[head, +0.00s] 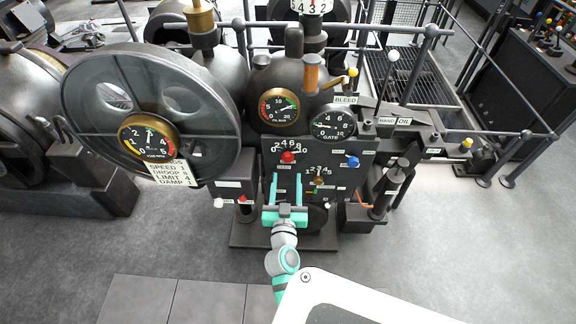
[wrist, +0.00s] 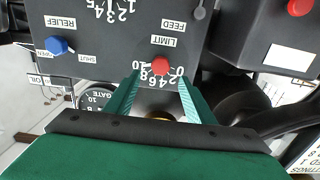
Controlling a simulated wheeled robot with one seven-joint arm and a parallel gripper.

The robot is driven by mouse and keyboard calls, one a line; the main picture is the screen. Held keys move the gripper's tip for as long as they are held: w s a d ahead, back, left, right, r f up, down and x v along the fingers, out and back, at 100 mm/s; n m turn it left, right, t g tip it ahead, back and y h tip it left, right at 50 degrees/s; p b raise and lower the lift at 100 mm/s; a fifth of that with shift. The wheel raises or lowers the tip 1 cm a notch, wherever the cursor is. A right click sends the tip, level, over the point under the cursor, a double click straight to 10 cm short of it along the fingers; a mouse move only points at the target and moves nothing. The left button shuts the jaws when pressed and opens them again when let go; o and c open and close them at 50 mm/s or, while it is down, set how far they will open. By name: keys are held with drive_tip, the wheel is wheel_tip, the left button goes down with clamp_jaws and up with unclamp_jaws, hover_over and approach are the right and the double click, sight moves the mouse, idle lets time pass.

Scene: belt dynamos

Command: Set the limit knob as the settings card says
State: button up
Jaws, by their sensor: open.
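The limit knob is a red knob (head: 288,157) on the dark control panel (head: 338,160), under an arc of numbers from 0 to 10. In the wrist view the panel appears upside down, with the red knob (wrist: 160,65) beside its LIMIT label. I cannot tell where the knob points. The settings card (head: 172,173) hangs below the left gauge; its limit line reads 4. My gripper (head: 286,180) is open and empty, just below the knob in the head view. In the wrist view its teal fingers (wrist: 158,82) stand either side of the knob's line, apart from it.
A blue relief knob (head: 352,161) is right of the red knob. A small brass selector (head: 318,181) with its own number arc is below right. A large flywheel (head: 105,85) fills the left. The floor in front is clear.

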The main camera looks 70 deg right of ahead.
sight(288, 160)
drive_tip(key=x, duration=0.7)
drive_tip(key=shift+d, duration=0.15)
drive_tip(key=c, duration=1.1)
